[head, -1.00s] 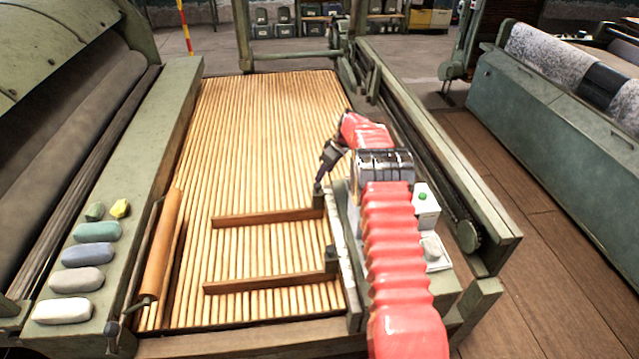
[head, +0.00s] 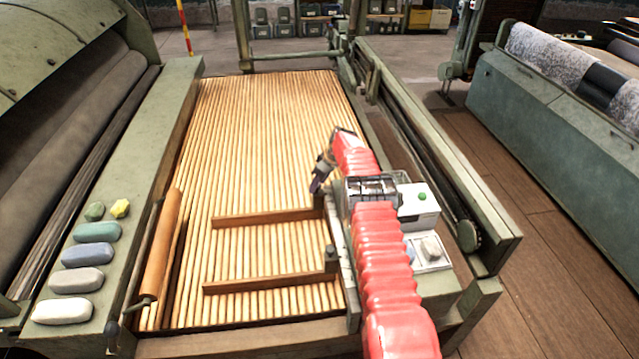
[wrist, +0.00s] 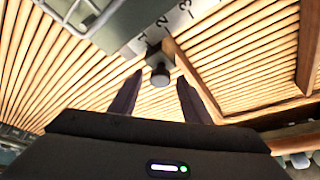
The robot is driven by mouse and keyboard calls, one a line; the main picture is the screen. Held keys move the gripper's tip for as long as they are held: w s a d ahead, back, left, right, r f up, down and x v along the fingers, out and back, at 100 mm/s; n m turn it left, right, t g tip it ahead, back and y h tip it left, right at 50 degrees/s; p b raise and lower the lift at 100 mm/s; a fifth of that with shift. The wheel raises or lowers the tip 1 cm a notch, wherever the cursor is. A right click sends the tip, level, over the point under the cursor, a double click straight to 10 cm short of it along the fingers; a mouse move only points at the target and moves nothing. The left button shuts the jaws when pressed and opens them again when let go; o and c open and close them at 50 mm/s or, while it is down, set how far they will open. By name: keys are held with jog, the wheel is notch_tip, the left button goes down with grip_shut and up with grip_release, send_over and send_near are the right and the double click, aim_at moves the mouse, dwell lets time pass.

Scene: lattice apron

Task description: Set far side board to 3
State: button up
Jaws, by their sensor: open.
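The far side board (head: 265,217) is a brown wooden strip lying across the slatted bed. Its right end meets a dark clamp with a round knob, which shows in the wrist view (wrist: 159,76). A pale rail (wrist: 165,22) beside it carries the numerals 1, 2 and 3; the clamp appears nearest the 1. My gripper (head: 316,188) is at the far board's right end. In the wrist view my gripper (wrist: 160,84) is open, its dark fingers either side of the knob with gaps showing. Whether the fingers reach down to knob height I cannot tell.
A second, nearer board (head: 265,283) lies parallel, with its own knob (head: 331,257). An orange-brown roller (head: 162,245) runs along the bed's left edge. Coloured blocks (head: 88,254) lie on the left ledge. A box with a green button (head: 420,200) stands right of the arm.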

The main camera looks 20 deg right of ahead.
jog(key=shift+c, duration=0.2)
grip_shut()
dwell(0.3)
